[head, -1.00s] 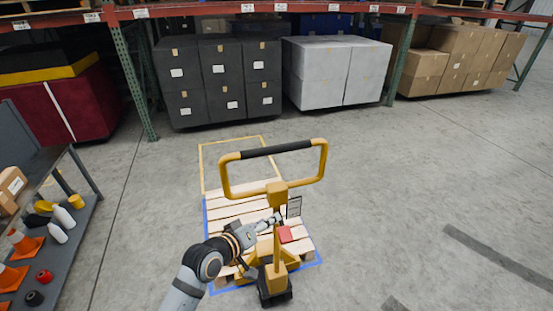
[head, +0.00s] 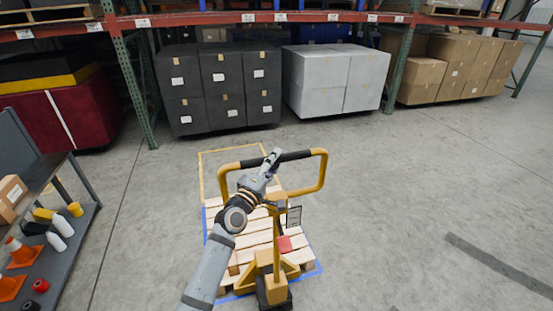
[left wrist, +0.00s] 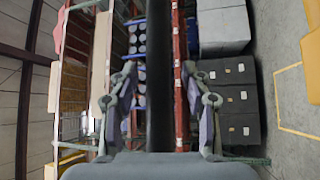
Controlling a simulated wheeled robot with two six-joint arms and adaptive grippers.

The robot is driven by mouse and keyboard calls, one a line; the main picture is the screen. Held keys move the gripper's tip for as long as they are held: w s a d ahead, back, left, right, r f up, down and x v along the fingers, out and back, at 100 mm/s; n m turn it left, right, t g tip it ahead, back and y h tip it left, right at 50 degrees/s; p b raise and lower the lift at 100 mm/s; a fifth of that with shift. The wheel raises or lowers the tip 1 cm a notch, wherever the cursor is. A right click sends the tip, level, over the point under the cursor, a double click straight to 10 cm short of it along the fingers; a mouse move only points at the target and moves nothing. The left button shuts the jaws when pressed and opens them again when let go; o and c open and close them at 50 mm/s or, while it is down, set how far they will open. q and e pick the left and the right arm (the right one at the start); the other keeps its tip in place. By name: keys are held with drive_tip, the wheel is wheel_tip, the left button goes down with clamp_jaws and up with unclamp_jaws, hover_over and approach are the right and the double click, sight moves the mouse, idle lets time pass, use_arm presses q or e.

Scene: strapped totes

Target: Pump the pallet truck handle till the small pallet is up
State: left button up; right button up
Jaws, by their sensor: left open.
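The yellow pallet truck (head: 270,284) stands at the near end of the small wooden pallet (head: 245,258). Its upright looped handle (head: 322,172) has a black grip (head: 296,156) along the top bar. My left gripper (head: 272,158) is at the middle of this grip and covers part of it. In the left wrist view the open fingers (left wrist: 163,95) stand on either side of the dark grip bar (left wrist: 161,60), with gaps visible at both sides. The pallet sits low over the blue floor outline; its height off the floor is hard to tell. My right gripper is out of view.
A yellow floor outline (head: 203,177) lies beyond the pallet. Racking with dark boxes (head: 218,85), grey boxes (head: 335,78) and cartons (head: 450,65) stands behind. A bench (head: 75,215) with cones and bottles is at the left. The floor at the right is clear.

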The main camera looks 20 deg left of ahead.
use_arm(q)
drive_tip(key=shift+w+d+r, duration=0.15)
drive_tip(key=shift+w, duration=0.55)
clamp_jaws()
